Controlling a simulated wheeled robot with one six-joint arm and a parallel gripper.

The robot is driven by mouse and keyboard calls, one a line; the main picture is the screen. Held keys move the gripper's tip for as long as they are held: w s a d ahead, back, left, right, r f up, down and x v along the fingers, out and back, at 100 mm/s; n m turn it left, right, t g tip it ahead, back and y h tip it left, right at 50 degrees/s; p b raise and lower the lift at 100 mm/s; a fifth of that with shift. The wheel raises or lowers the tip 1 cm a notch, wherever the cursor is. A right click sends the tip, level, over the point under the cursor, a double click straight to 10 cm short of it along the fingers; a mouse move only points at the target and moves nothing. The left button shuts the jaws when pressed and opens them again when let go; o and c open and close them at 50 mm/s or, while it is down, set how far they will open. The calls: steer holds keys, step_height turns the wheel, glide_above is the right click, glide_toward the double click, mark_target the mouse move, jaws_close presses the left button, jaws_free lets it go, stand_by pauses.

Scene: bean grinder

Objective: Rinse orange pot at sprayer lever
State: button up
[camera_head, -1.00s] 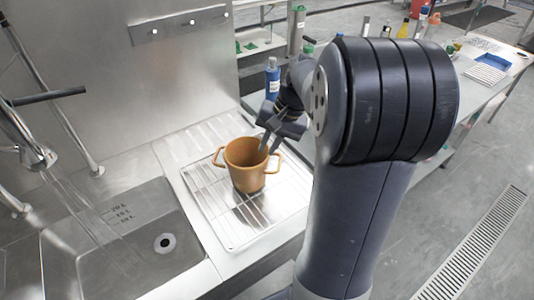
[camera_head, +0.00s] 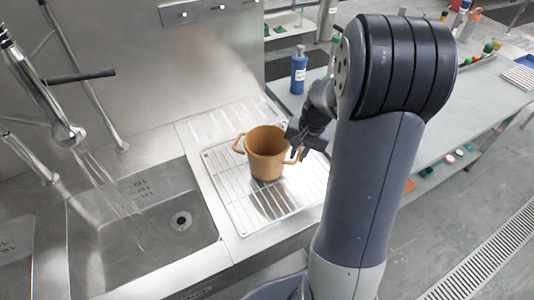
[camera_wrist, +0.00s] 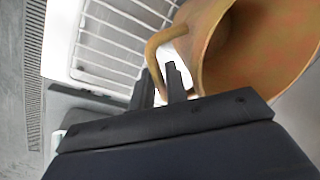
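The orange pot (camera_head: 266,152) stands upright on the wire drying rack (camera_head: 225,185), with one side handle to the left and one to the right. My gripper (camera_head: 299,152) is at its right handle. In the wrist view, my gripper (camera_wrist: 160,88) has its two fingers on either side of the pot's handle (camera_wrist: 154,52), close to it; whether they press on it is unclear. The pot's open mouth also shows there (camera_wrist: 265,45). The black sprayer lever (camera_head: 80,76) sticks out from the tap at the left, above the sink (camera_head: 140,215). Thin streams fall from the spray head (camera_head: 68,134).
A blue bottle (camera_head: 298,70) stands behind the rack. A steel back wall (camera_head: 160,70) rises behind the sink. A side table (camera_head: 420,120) with small items lies to the right. The sink basin is empty, with a round drain (camera_head: 181,221).

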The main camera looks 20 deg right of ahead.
steer(key=shift+w+a+f, duration=0.1)
steer(key=shift+a+f, duration=0.1)
steer(key=shift+f, duration=0.85)
steer(key=shift+c, duration=0.5)
jaws_close()
steer(key=shift+r, duration=0.1)
